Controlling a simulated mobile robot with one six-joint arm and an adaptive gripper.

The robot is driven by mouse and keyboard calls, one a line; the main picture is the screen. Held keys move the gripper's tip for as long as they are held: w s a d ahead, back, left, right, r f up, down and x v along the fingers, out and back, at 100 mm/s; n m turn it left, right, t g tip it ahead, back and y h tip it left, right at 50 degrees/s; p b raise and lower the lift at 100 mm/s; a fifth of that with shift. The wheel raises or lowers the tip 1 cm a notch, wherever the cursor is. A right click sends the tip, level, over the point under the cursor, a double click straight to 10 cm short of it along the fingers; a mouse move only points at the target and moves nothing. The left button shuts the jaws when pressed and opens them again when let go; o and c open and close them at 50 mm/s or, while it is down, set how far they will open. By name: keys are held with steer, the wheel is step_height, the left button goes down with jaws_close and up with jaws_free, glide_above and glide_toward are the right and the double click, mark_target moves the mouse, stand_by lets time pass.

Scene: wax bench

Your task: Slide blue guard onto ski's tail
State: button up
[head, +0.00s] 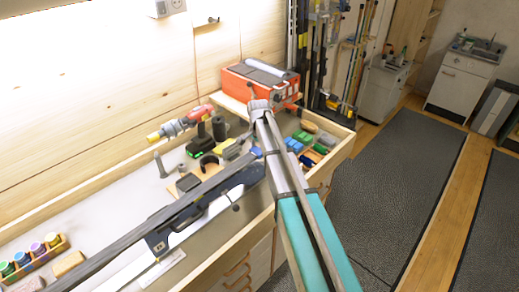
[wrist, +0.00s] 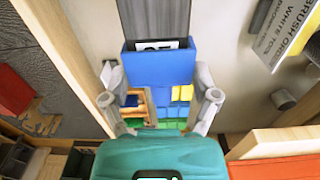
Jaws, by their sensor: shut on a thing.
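The blue guard (wrist: 160,66) is between the two grey fingers of my gripper (wrist: 158,82) in the wrist view, and the gripper is shut on it. The dark ski (wrist: 155,18) comes down from the top of that view, in line with the guard. Its end, with a white label, meets the guard's upper mouth, with blue showing at both sides; how deep it sits I cannot tell. In the head view the ski (head: 130,239) runs diagonally along the bench from lower left towards my arm.
A wooden rack of bottles (head: 38,262) stands at lower left. Dark mats (head: 395,190) cover the floor at right.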

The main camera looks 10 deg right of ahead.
steer(key=shift+s+a, duration=0.2)
steer(key=shift+a, duration=0.15)
steer(key=o, duration=0.9)
steer(key=shift+c, duration=0.2)
steer(key=shift+d, duration=0.15)
steer(key=w+d, duration=0.5)
steer(key=d, duration=0.3)
steer(key=shift+w, duration=0.4)
stand_by(0.5)
